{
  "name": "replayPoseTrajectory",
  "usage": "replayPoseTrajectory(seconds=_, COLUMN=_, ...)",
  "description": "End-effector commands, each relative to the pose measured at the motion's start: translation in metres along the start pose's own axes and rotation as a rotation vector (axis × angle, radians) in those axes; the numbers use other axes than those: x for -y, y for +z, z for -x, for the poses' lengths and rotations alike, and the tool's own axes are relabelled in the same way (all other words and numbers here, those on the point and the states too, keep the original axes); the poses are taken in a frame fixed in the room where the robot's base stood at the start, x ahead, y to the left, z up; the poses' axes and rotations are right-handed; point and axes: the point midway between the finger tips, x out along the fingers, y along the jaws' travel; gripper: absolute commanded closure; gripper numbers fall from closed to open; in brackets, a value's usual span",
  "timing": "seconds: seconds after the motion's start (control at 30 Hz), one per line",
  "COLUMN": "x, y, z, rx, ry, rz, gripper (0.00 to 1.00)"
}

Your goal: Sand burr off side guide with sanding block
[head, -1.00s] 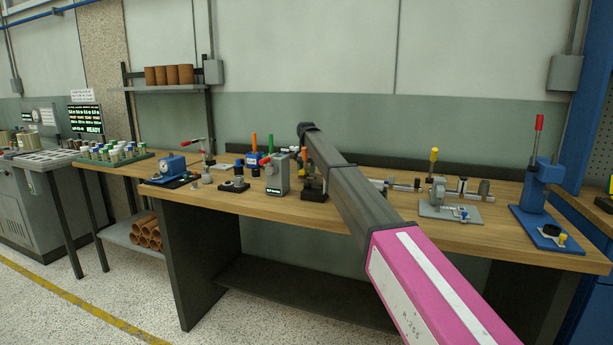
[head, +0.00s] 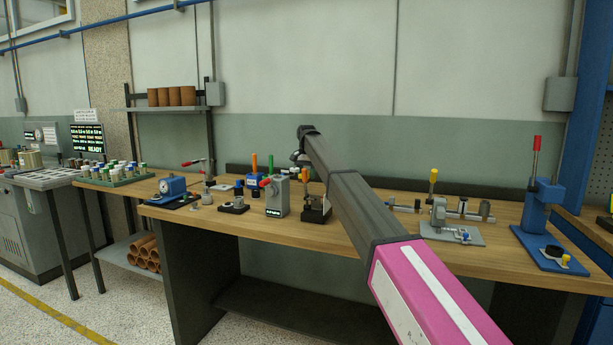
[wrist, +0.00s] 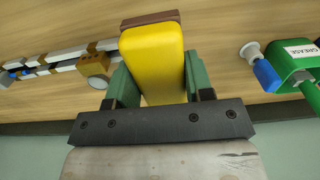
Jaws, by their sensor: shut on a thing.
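My gripper (wrist: 157,66) has green fingers and is shut on a yellow block with a brown lower layer, the sanding block (wrist: 152,50). The block hangs above the wooden bench in the wrist view, with no visible contact with anything. I cannot tell whether this rail is the side guide, and no burr can be made out.
A green grease container (wrist: 300,68) with a blue cap lies right of the block. On the bench (head: 480,255) stand a blue dial gauge (head: 172,188), a grey box with a display (head: 276,197), a grey clamp fixture (head: 450,234) and a blue lever press (head: 545,215). The front edge is mostly clear.

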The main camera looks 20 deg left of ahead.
Motion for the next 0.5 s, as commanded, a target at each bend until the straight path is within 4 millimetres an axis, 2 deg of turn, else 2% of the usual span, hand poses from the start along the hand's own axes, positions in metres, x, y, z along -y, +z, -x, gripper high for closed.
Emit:
replayPoseTrajectory(seconds=0.13, x=-0.007, y=0.003, z=0.002, rx=0.0, ry=0.0, rz=0.0, gripper=0.79)
replayPoseTrajectory(seconds=0.23, x=-0.026, y=0.01, z=0.007, rx=-0.001, ry=-0.001, rz=-0.001, gripper=0.79)
replayPoseTrajectory(seconds=0.37, x=-0.069, y=0.026, z=0.017, rx=-0.001, ry=-0.001, rz=-0.003, gripper=0.79)
replayPoseTrajectory(seconds=0.5, x=-0.123, y=0.048, z=0.031, rx=-0.002, ry=-0.001, rz=-0.003, gripper=0.79)
